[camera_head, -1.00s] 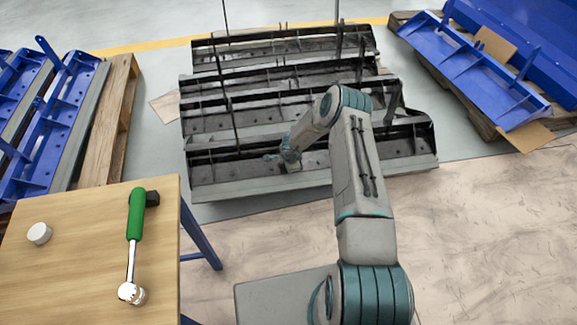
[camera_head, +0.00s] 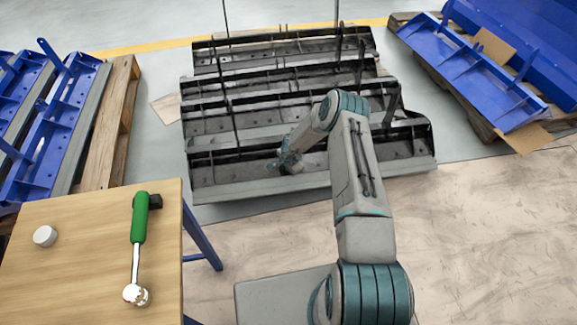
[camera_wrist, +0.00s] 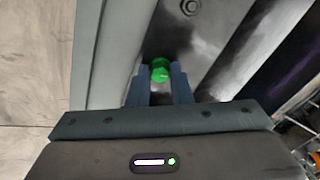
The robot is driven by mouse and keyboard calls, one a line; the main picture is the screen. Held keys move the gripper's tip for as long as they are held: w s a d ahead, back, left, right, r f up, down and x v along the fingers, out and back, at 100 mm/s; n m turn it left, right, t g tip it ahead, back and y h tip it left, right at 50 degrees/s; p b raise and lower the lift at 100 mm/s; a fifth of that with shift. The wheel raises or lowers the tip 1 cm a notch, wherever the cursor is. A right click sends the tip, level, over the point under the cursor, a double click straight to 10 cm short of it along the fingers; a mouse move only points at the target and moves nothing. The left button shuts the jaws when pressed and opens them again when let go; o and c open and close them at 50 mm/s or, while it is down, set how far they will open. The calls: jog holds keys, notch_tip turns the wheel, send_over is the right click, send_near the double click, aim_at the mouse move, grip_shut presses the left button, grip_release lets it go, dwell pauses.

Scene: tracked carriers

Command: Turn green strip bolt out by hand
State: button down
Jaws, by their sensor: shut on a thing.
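The green bolt (camera_wrist: 160,70) sits between the two fingers of my gripper (camera_wrist: 161,84) in the wrist view. The jaws are shut on it, and its round top shows between the fingertips. Behind it is a grey metal strip (camera_wrist: 130,40) of the nearest dark carrier (camera_head: 235,188). The fingers hide the bolt's sides, and I cannot tell how deep it sits. In the head view my gripper (camera_head: 290,164) is at the front strip of this carrier, and the bolt is too small to make out there.
A wooden table (camera_head: 80,270) at the lower left bears a green-handled ratchet (camera_head: 139,220) and a white round piece (camera_head: 45,236). Blue carriers on pallets stand at left (camera_head: 60,130) and right (camera_head: 465,70). The floor (camera_head: 480,230) at the right is clear.

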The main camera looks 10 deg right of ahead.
jog(key=n, duration=0.3)
jog(key=shift+n, duration=1.6)
jog(key=shift+n, duration=0.6)
jog(key=n, duration=0.4)
jog(key=shift+p, duration=0.3)
jog(key=n, duration=0.4)
jog(key=c, duration=1.2)
grip_release()
jog(key=shift+c, duration=0.2)
